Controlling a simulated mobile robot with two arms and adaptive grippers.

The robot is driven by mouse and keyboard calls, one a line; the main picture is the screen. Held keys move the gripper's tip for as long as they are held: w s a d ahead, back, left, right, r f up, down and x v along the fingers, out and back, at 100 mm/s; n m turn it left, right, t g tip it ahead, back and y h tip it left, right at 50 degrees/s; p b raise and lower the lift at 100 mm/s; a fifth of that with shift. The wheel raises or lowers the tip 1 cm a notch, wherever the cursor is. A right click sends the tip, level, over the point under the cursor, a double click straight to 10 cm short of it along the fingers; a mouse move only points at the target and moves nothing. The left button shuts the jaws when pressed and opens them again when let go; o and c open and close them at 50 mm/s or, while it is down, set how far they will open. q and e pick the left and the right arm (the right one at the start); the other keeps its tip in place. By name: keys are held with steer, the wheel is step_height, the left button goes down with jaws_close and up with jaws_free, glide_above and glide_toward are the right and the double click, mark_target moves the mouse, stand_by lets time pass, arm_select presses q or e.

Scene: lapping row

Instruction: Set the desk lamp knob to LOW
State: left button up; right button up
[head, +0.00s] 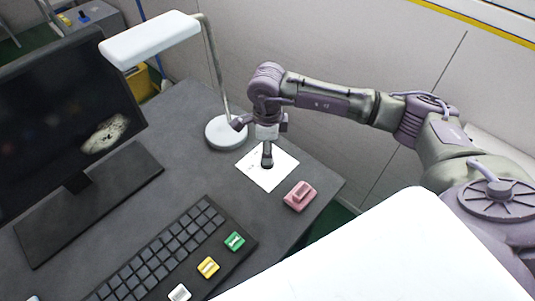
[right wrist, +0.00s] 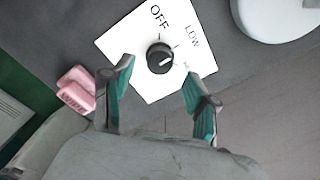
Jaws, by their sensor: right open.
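The desk lamp has a long white head (head: 150,40), a grey curved stem and a round white base (head: 226,132); the base's edge also shows in the right wrist view (right wrist: 275,18). Beside it a white plate (head: 281,175) lies on the desk, labelled OFF and LOW in the right wrist view (right wrist: 122,42). A black round knob (right wrist: 160,57) stands on it. Its pale mark points right, below LOW, toward a label I cannot read. My right gripper (right wrist: 158,74) is open above the plate, fingers on either side of the knob, contact unclear. My left gripper is not in view.
A pink block (head: 300,196) lies near the desk's right edge, close to the plate. A black keyboard (head: 160,258) has green (head: 234,241), yellow (head: 208,267) and white blocks (head: 179,293) beside it. A dark monitor (head: 65,120) stands left. A wall rises behind the desk.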

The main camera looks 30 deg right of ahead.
step_height(320, 180, up, 8)
steer(key=shift+r, duration=0.15)
stand_by(0.6)
